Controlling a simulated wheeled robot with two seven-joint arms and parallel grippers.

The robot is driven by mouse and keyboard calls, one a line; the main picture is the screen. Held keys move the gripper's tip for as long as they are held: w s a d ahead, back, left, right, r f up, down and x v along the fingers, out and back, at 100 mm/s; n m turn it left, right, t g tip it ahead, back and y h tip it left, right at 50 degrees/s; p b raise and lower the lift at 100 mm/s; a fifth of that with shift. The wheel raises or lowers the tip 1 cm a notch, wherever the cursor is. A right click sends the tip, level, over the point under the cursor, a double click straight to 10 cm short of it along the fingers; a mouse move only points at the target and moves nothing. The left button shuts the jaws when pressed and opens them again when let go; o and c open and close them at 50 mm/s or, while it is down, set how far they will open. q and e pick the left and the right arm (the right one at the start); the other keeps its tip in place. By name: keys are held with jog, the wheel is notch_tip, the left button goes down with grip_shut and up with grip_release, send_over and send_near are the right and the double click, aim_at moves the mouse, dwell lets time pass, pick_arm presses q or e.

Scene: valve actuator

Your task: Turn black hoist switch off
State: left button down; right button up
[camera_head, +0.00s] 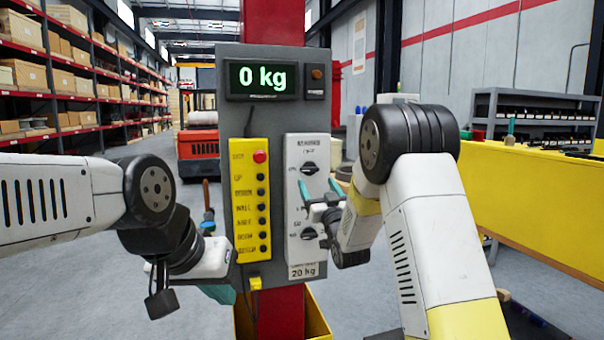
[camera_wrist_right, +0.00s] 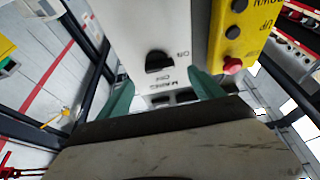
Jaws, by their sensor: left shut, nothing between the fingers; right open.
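A white switch box (camera_head: 293,255) on the grey panel carries two black rotary switches, an upper one (camera_head: 309,168) and a lower one (camera_head: 309,233). I cannot read which is the hoist switch. My right gripper (camera_head: 319,194) is open, its teal fingers in front of the box between the two switches in the head view. In the right wrist view, a black switch knob (camera_wrist_right: 158,62) with ON and OFF marks lies beyond the gap between the open right fingers (camera_wrist_right: 162,92). My left gripper (camera_head: 218,293) is shut and empty, low at the panel's left edge, partly hidden.
A yellow button strip (camera_head: 250,225) with a red button (camera_head: 260,156) and several black buttons is left of the switch box. A display (camera_head: 262,80) above reads 0 kg. A red post (camera_head: 273,22) stands behind the panel. A yellow bench (camera_head: 520,200) is at the right.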

aim_at(311, 171)
jog(key=x, duration=0.7)
jog(key=shift+w, duration=0.15)
jog(key=shift+c, duration=0.3)
jog(key=c, duration=1.3)
